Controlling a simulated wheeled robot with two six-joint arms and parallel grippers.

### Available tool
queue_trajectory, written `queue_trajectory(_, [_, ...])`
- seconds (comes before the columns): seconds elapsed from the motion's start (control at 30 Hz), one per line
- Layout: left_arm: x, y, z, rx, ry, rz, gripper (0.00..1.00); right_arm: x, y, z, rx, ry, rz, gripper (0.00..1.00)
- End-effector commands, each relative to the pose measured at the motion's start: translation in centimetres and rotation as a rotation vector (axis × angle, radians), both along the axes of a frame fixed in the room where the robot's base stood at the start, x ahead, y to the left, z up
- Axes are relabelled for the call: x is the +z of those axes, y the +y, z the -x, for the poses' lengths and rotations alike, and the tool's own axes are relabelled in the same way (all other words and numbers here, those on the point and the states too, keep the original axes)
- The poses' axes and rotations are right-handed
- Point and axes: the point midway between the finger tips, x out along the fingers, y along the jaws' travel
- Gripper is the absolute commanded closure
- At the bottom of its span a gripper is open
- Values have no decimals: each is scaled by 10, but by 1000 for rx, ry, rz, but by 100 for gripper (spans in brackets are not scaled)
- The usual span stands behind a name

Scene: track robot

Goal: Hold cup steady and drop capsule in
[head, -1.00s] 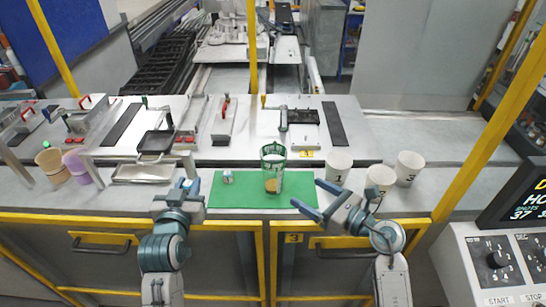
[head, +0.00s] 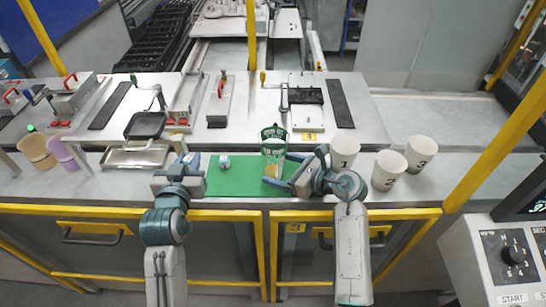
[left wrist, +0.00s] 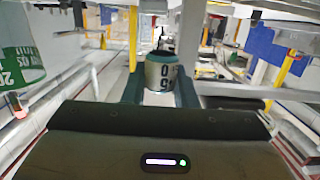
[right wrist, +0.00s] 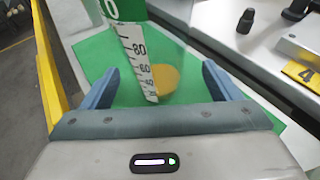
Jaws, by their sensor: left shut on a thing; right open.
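A clear cup (head: 273,143) with green markings and a yellow-orange disc low inside stands upright on the green mat (head: 237,184). The right wrist view shows its numbered scale (right wrist: 135,55). My right gripper (head: 279,169) is open, its blue fingers spread at the cup's near side; contact is unclear. My left gripper (head: 188,158) is left of the mat. In the left wrist view its teal fingers are shut on a grey capsule (left wrist: 161,73) with dark digits and a teal end. A small grey cylinder (head: 224,161) shows over the mat, between left gripper and cup.
White numbered cups stand at right: cup 1 (head: 344,152), cup 2 (head: 389,170) and cup 3 (head: 421,155). A tan cup (head: 37,151) and a purple cup (head: 68,152) stand at far left. A metal tray (head: 135,157) lies behind my left gripper. Fixtures fill the raised bench behind.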

Motion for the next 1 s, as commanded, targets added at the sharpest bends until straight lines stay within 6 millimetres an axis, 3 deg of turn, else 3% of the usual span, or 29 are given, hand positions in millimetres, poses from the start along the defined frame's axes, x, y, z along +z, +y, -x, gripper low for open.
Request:
queue_trajectory(0.2, [-5,0,0,0,0,0,96,-5,13,-9,0,0,-1,16])
queue_trajectory(0.57, [-5,0,0,0,0,0,96,-6,15,-11,-1,1,0,16])
queue_trajectory(0.77, [-5,0,0,0,0,0,96,-6,15,-10,-1,0,-1,56])
queue_trajectory(0.87, [-5,0,0,0,0,0,96,-6,15,-10,-1,0,-1,60])
queue_trajectory(0.9, [-5,0,0,0,0,0,96,-6,15,-10,-1,0,-1,53])
queue_trajectory(1.0, [-5,0,0,0,0,0,96,-6,15,-10,-1,0,-1,73])
